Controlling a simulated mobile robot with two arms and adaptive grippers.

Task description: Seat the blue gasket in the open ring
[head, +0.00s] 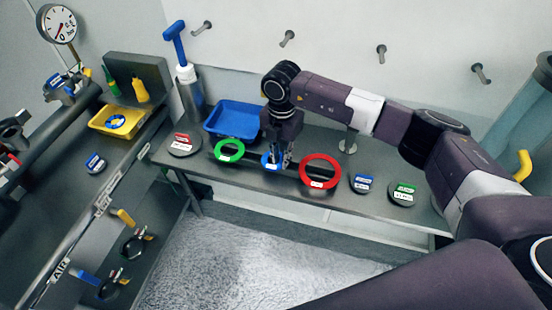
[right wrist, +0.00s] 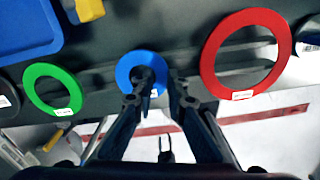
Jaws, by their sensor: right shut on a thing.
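The blue gasket (head: 266,160) is a flat ring with a white label, over the dark bench top between the green and red rings. My right gripper (head: 279,158) reaches down from above and is shut on its right side. In the right wrist view the blue gasket (right wrist: 130,68) shows one finger in its hole and the other outside its right edge. I cannot tell whether it is lifted. Two dark rings, one by a yellow handle (head: 137,245) and one by a blue handle (head: 112,288), are at the lower left; I cannot tell which is the open ring. My left gripper is not in view.
The green ring (head: 230,151) and red ring (head: 320,171) lie close on either side. A blue tray (head: 234,120) stands behind. Labelled discs (head: 184,145) (head: 403,193) and a blue-topped pump (head: 186,75) are on the bench. A yellow tray (head: 101,119) is at left.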

